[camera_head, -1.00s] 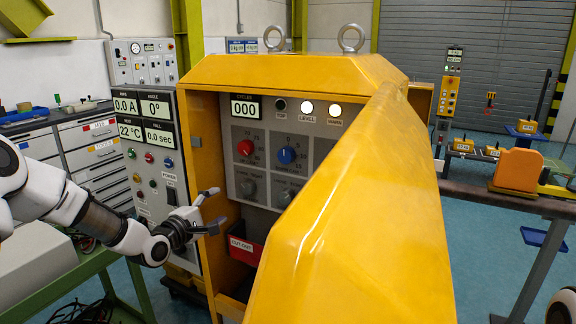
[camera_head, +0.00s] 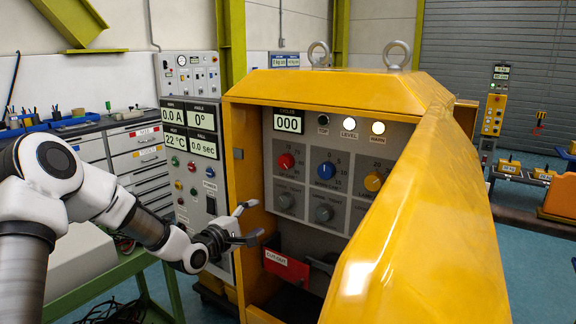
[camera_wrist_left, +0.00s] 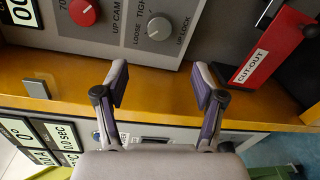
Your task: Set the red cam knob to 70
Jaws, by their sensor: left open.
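The red cam knob (camera_head: 286,161) sits on the grey panel inside the yellow cabinet, left of a blue knob (camera_head: 326,170) and a yellow knob (camera_head: 373,181). The red knob also shows at the top left of the left wrist view (camera_wrist_left: 83,12), marked "UP CAM", with a grey tight/loose knob (camera_wrist_left: 159,27) beside it. My left gripper (camera_head: 251,222) is open and empty at the cabinet's left front edge, below and left of the red knob, apart from it. The red knob's exact setting is too small to read. My right gripper is not in view.
The yellow cabinet door (camera_head: 420,215) stands open on the right, hiding part of the panel. A red cut-out part (camera_head: 287,266) is below the knobs. A panel with displays and buttons (camera_head: 190,150) stands left of the cabinet. The counter display (camera_head: 289,121) reads 000.

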